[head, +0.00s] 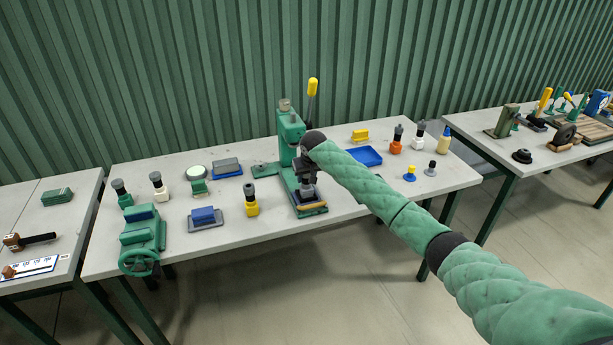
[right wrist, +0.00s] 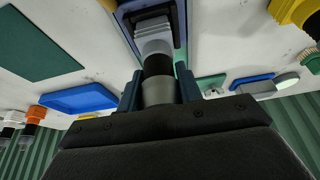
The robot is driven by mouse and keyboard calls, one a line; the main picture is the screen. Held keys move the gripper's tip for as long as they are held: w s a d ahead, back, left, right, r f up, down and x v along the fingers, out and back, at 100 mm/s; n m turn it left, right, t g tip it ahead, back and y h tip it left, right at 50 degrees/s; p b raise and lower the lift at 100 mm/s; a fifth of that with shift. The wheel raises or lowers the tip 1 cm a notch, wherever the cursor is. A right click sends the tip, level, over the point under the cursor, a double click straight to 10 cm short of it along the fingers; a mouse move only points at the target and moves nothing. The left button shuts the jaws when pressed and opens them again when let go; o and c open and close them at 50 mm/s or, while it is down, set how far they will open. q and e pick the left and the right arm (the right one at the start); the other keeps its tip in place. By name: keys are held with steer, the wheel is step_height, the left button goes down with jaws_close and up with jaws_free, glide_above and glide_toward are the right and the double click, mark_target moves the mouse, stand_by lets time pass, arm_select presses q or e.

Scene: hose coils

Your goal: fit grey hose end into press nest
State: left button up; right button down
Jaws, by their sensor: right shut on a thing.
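The green press (head: 289,130) stands mid-table in the head view, its lever topped with a yellow grip (head: 312,88). My right gripper (head: 308,178) is at the front of the press, above its green base (head: 313,212). In the right wrist view my right gripper (right wrist: 158,92) is shut on the grey hose end (right wrist: 157,91), a grey cylinder with a black band and a paler grey part beyond. Its far end lies at a dark-framed slot in the press; I cannot tell whether it is seated in the nest. My left gripper is not in view.
A green vise (head: 140,240) sits at the left front edge.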

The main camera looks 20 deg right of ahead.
steer(key=shift+f, duration=0.1)
steer(key=c, duration=1.4)
jaws_free()
steer(key=o, duration=0.5)
steer(key=shift+o, duration=1)
arm_select(q)
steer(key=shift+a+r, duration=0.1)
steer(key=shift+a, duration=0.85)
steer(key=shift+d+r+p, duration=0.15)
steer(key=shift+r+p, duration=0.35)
steer(key=shift+p, duration=0.1)
arm_select(e)
steer(key=shift+s+r, duration=0.2)
steer(key=shift+r, duration=0.4)
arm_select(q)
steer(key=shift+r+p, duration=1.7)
arm_select(e)
steer(key=shift+v, duration=1.7)
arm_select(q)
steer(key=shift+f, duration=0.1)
